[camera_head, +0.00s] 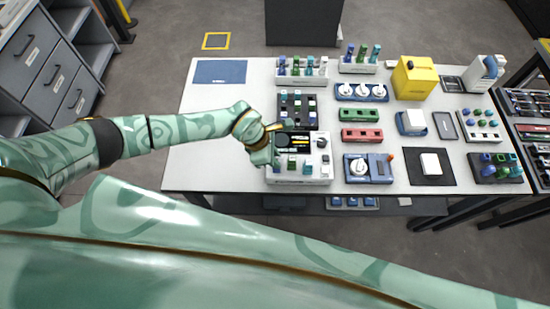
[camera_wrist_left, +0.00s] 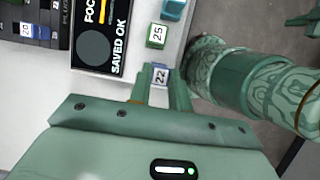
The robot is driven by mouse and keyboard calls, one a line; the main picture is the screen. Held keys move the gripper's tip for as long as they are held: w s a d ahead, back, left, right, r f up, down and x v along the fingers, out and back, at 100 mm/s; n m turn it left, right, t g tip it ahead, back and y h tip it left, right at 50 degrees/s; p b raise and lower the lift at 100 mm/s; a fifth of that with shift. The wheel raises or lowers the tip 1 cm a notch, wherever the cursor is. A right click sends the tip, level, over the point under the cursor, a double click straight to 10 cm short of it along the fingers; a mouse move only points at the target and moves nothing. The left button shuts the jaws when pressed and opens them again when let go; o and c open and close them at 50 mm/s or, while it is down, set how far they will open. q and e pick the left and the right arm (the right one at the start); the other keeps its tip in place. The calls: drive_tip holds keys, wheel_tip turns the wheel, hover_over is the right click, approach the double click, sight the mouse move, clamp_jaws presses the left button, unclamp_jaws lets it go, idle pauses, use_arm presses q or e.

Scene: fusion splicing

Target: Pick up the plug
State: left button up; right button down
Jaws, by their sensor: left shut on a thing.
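My left gripper (camera_head: 266,155) is over the left front part of the white splicing machine (camera_head: 318,181), which has a black screen. In the left wrist view the gripper (camera_wrist_left: 161,80) is shut on a small plug (camera_wrist_left: 160,75) with a blue body and a white label reading 22. A green plug (camera_wrist_left: 157,36) labelled 25 stands beside it, apart from the fingers. In the head view the held plug is hidden by the gripper. Several green-topped plugs (camera_head: 292,165) stand along the machine's front.
A black rack (camera_head: 284,112) of plugs stands behind the screen. To the right are green and red blocks (camera_head: 361,135), a blue device (camera_head: 380,176) and a yellow box (camera_head: 415,78). The left of the white table (camera_head: 195,160) is mostly clear, with a blue mat (camera_head: 220,72) behind.

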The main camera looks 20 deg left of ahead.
use_arm(q)
drive_tip(key=s+d+r+p, duration=0.1)
drive_tip(key=s+d+r, duration=0.7)
drive_tip(key=s+r, duration=0.3)
drive_tip(key=shift+s+d+r, duration=0.15)
drive_tip(key=shift+d+r, duration=0.05)
drive_tip(key=shift+r, duration=0.3)
